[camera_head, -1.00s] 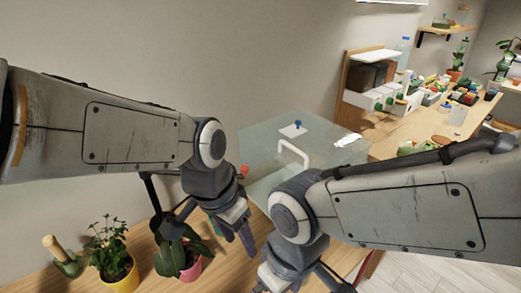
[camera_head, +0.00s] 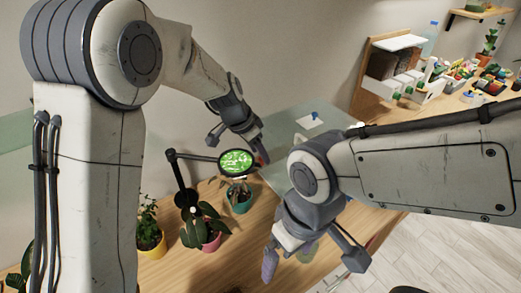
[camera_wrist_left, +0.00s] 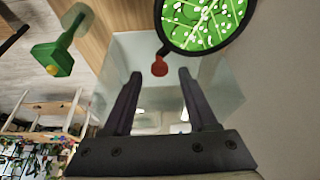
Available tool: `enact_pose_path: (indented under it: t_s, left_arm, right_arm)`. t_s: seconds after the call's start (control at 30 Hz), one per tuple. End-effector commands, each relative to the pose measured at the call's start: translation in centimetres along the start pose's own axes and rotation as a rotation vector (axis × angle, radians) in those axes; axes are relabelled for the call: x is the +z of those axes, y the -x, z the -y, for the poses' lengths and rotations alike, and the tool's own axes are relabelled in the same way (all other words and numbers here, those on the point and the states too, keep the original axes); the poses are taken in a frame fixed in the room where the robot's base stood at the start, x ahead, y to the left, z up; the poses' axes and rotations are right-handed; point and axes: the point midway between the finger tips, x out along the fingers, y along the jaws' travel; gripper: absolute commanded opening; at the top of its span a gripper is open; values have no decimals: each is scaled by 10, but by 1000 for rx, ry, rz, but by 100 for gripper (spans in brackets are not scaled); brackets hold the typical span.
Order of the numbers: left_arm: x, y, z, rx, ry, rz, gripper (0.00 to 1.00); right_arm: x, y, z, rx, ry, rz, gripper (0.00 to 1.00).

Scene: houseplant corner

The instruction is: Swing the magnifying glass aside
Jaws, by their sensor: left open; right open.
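The magnifying glass (camera_head: 237,162) has a dark round rim, a green, white-speckled view through its lens, and a dark jointed arm (camera_head: 197,156). It hangs over a plant in a teal pot (camera_head: 239,202). In the left wrist view its lens (camera_wrist_left: 207,18) is at the top, with a red knob (camera_wrist_left: 160,66) on a short stalk. My left gripper (camera_head: 238,146) is open just behind the lens. In its wrist view the knob appears between the fingertips (camera_wrist_left: 160,74); contact cannot be told. My right gripper (camera_head: 312,263) is open and empty near the table's front edge.
Plants in a pink pot (camera_head: 211,241) and a yellow pot (camera_head: 152,245) stand left of the teal one. A translucent box (camera_head: 287,133) lies behind my right arm. A wooden bench (camera_head: 455,108) with drawers and clutter is at the back right.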

Motion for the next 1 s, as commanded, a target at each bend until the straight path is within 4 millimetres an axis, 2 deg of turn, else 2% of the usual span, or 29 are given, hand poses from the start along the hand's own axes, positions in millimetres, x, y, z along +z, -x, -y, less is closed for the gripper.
enact_pose_path:
  t_s: [0.2, 0.43, 0.47, 0.5, 0.6, 1.0]
  left_arm:
    - [0, -14, 0, 0, 0, 1, 58]
    - [0, -15, 0, 0, 1, 0, 58]
    - [0, -15, 0, 0, 1, 0, 51]
    - [0, -14, 0, 0, 1, 0, 35]
    - [0, -14, 0, 0, 1, 0, 0]
    - [0, -14, 0, -1, 1, 0, 0]
  right_arm:
    - [0, 4, 0, 0, 1, 0, 100]
    - [0, 4, 0, 0, 1, 0, 100]
    - [0, 4, 0, 0, 1, 0, 100]
    - [0, 4, 0, 0, 1, 0, 100]
    - [0, 4, 0, 0, 1, 0, 100]
    - [0, 4, 0, 0, 1, 0, 100]
